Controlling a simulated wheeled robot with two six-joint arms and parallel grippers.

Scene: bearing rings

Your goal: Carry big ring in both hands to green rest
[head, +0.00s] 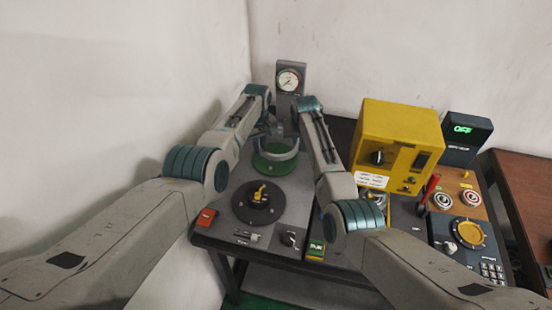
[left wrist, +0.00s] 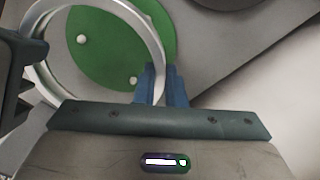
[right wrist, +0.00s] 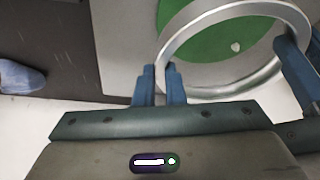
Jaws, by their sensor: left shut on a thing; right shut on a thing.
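The big ring (head: 277,156) is a pale metal hoop held over the green rest (head: 274,168), a round green disc on the grey panel. My left gripper (left wrist: 158,84) is shut on the ring's rim (left wrist: 152,42). My right gripper (right wrist: 161,84) is shut on the opposite side of the rim (right wrist: 190,35). In the left wrist view the green rest (left wrist: 112,50) has small white pegs and shows through the ring, off to one side of its centre. I cannot tell the exact gap between ring and rest.
A gauge (head: 289,80) stands behind. A yellow box (head: 398,140) is to the right, with a control panel beyond. A white wall is close on the left.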

